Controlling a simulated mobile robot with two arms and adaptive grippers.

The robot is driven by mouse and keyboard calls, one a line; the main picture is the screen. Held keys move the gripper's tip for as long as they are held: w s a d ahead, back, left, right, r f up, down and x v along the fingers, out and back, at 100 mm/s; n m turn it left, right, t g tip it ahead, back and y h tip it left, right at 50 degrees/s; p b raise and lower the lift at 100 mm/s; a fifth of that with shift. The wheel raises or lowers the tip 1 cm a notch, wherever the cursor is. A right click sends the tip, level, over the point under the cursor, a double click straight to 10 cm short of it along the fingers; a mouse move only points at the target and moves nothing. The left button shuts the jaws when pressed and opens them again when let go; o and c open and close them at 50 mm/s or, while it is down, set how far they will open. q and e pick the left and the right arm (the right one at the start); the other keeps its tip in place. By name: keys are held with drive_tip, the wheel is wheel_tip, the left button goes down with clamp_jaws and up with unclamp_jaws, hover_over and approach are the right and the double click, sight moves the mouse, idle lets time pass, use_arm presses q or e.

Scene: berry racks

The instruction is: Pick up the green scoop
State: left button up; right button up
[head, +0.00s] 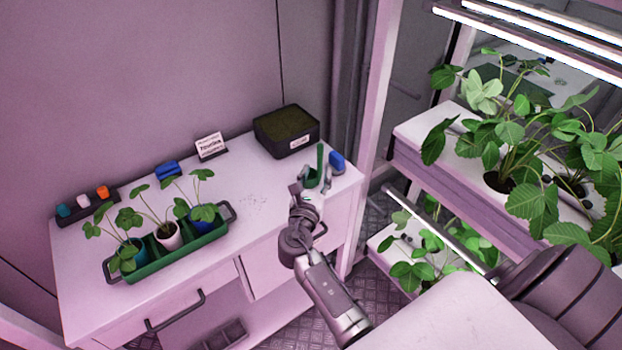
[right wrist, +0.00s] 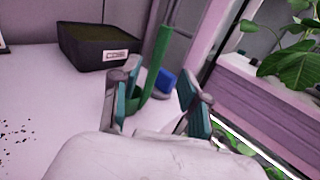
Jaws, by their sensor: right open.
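The green scoop (head: 320,163) is near the right end of the white counter, its long handle pointing up. It also shows in the right wrist view (right wrist: 157,66), where its handle stands nearly upright and its lower part lies between my fingers in the picture, closer to the left finger. My right gripper (head: 311,184) is open at the scoop; it also shows in the right wrist view (right wrist: 152,98), with teal pads apart and nothing clamped. I cannot tell whether a finger touches the scoop. My left gripper is not in view.
A blue object (head: 336,160) is just behind the scoop. A black soil box (head: 286,143), a small sign (head: 210,147) and a green tray (head: 176,263) of potted seedlings are on the counter (head: 262,200). A plant rack (head: 445,165) stands at the right.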

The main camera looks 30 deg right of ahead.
sight(320, 159)
drive_tip(key=shift+x, duration=0.8)
drive_tip(key=b+x, duration=0.1)
drive_tip(key=x, duration=0.4)
drive_tip(key=shift+w+b, duration=0.3)
drive_tip(key=shift+b, duration=0.1)
drive_tip(key=shift+s, duration=0.1)
drive_tip(key=shift+r, duration=0.1)
drive_tip(key=shift+c, duration=0.7)
clamp_jaws()
